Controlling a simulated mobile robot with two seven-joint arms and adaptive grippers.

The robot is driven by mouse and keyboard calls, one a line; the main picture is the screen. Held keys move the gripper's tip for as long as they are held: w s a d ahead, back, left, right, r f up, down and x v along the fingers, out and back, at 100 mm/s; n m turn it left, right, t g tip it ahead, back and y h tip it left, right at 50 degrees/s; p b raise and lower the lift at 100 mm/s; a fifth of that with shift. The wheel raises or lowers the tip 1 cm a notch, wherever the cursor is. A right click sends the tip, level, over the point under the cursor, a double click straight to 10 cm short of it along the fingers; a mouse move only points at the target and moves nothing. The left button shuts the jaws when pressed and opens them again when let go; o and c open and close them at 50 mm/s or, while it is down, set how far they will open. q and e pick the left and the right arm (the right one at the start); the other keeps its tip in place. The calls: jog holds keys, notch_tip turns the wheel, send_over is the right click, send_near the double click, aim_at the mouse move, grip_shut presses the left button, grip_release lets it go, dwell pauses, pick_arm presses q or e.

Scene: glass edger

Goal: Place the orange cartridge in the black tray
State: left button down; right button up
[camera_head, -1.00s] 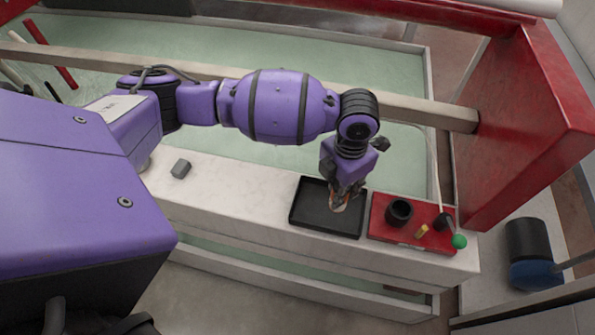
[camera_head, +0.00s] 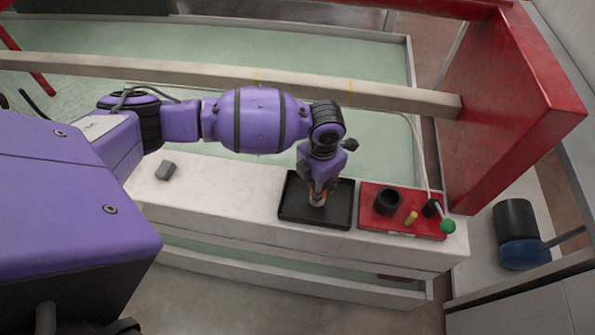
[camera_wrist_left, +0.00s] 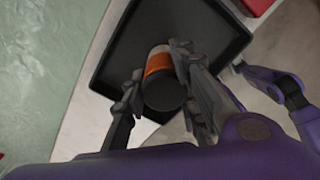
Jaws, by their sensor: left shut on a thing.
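The black tray (camera_head: 291,212) lies on the white ledge, left of a red tray. My left gripper (camera_head: 317,197) points down over the black tray and is shut on the orange cartridge (camera_head: 319,201). In the left wrist view the cartridge (camera_wrist_left: 158,66) has an orange band, a pale end and a dark end, and sits between the fingers (camera_wrist_left: 155,80). The tray (camera_wrist_left: 205,27) is behind it in that view. I cannot tell whether the cartridge touches the tray floor.
The red tray (camera_head: 371,222) holds a black cup (camera_head: 388,202), a small yellow piece (camera_head: 411,218) and a dark piece near a green ball (camera_head: 447,226). A grey block (camera_head: 165,170) sits on the ledge at left. A red upright panel (camera_head: 500,110) stands at right.

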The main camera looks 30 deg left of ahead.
pick_arm(q)
jog(key=c, duration=1.4)
grip_release()
jog(key=shift+w, duration=0.1)
notch_tip(320, 180, up, 12)
jog(key=shift+r+p, duration=0.15)
jog(key=shift+p, duration=0.25)
